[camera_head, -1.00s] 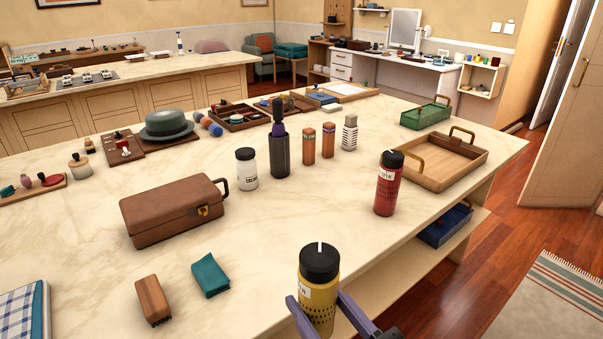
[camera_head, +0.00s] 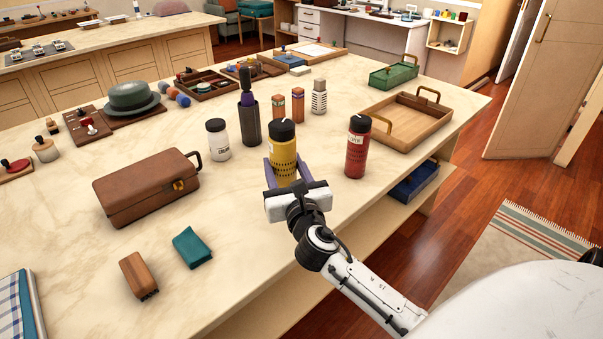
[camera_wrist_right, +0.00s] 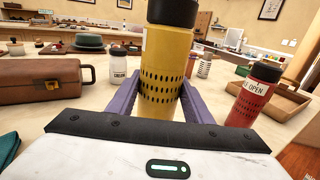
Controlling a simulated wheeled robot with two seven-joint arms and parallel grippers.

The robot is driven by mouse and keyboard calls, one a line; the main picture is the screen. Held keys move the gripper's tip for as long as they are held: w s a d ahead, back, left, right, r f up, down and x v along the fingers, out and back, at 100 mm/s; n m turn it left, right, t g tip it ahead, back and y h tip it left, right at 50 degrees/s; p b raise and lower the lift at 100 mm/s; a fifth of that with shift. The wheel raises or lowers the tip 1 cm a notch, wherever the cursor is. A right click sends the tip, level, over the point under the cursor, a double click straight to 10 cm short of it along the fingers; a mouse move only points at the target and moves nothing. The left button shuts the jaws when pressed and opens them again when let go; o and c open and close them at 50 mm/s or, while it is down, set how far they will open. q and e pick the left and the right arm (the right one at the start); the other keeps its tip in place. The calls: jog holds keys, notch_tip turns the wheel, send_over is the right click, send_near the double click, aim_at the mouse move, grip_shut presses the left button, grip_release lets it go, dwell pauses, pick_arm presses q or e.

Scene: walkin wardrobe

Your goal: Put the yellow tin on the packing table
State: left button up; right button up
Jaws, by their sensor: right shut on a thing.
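The yellow tin (camera_head: 283,152) has a black cap and stands upright between the purple fingers of my right gripper (camera_head: 285,172). The gripper is shut on its lower part, which also shows in the right wrist view (camera_wrist_right: 163,75). The tin is over the marble-topped table (camera_head: 240,240), between the white cream jar and the red tin. I cannot tell whether its base touches the top. The lower end of the tin is hidden by my gripper. My left gripper is not in view.
A red tin (camera_head: 357,147) stands close on the right, and a white jar (camera_head: 218,139) and dark bottle (camera_head: 250,120) on the left. A wooden tray (camera_head: 440,120) is behind the red tin. A brown case (camera_head: 147,188) lies left. The front middle is clear.

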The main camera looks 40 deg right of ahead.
jog(key=shift+f+b, duration=1.2)
jog(key=shift+f, duration=1.8)
jog(key=shift+f, duration=0.15)
jog(key=o, duration=1.2)
jog(key=shift+r, duration=0.2)
jog(key=v, duration=1.2)
jog(key=shift+b, duration=0.3)
jog(key=shift+f, duration=0.1)
